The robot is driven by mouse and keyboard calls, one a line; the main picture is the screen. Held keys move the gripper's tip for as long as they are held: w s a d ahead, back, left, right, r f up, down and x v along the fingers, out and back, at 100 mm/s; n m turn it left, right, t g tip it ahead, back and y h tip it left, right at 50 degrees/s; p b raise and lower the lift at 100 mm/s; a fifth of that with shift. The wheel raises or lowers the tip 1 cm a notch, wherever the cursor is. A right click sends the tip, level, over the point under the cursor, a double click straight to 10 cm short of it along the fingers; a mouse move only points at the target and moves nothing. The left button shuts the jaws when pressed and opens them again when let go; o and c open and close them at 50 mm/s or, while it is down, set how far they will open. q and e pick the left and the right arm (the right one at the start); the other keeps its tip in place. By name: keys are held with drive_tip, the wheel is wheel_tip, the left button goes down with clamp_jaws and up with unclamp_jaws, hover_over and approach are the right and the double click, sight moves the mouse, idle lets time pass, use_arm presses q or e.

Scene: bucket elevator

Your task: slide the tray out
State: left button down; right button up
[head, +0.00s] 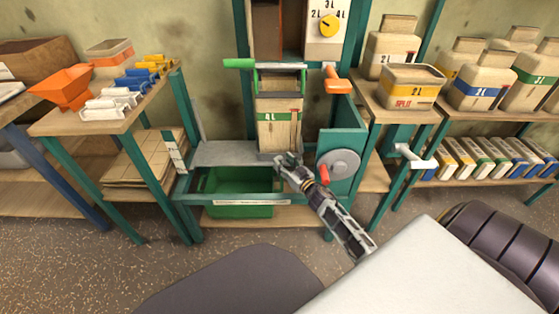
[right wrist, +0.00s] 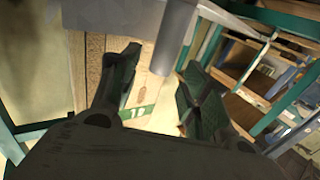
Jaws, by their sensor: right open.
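A grey metal tray-like plate (head: 225,154) lies level in the teal frame, below a beige 4 L container (head: 279,122). A green bin (head: 236,207) sits under it, behind a front bar with a pale label strip. I cannot tell which of these is the tray. My right gripper (head: 284,160) is at the plate's front right, close to the container's base. In the right wrist view its open fingers (right wrist: 158,80) have a pale surface with a green mark behind them and a grey cylindrical part nearby. Contact cannot be judged. My left gripper is out of view.
A grey disc with a red handle (head: 323,174) is just right of the gripper. A green handle (head: 239,63) and an orange handle (head: 337,80) flank the container. Tables with an orange funnel (head: 66,87) and a SPLIT container (head: 411,86) stand either side.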

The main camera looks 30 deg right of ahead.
sight(281, 160)
drive_tip(key=shift+w, duration=0.85)
drive_tip(key=shift+w+a+b, duration=0.1)
drive_tip(key=shift+w+b, duration=0.45)
drive_tip(key=shift+w, duration=0.35)
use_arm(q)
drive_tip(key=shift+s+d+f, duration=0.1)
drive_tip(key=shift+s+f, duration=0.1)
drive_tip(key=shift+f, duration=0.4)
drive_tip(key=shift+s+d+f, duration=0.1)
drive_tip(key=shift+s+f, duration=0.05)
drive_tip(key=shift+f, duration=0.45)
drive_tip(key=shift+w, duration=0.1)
use_arm(e)
drive_tip(key=c, duration=0.9)
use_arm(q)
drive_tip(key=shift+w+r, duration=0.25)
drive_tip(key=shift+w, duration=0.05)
use_arm(e)
clamp_jaws()
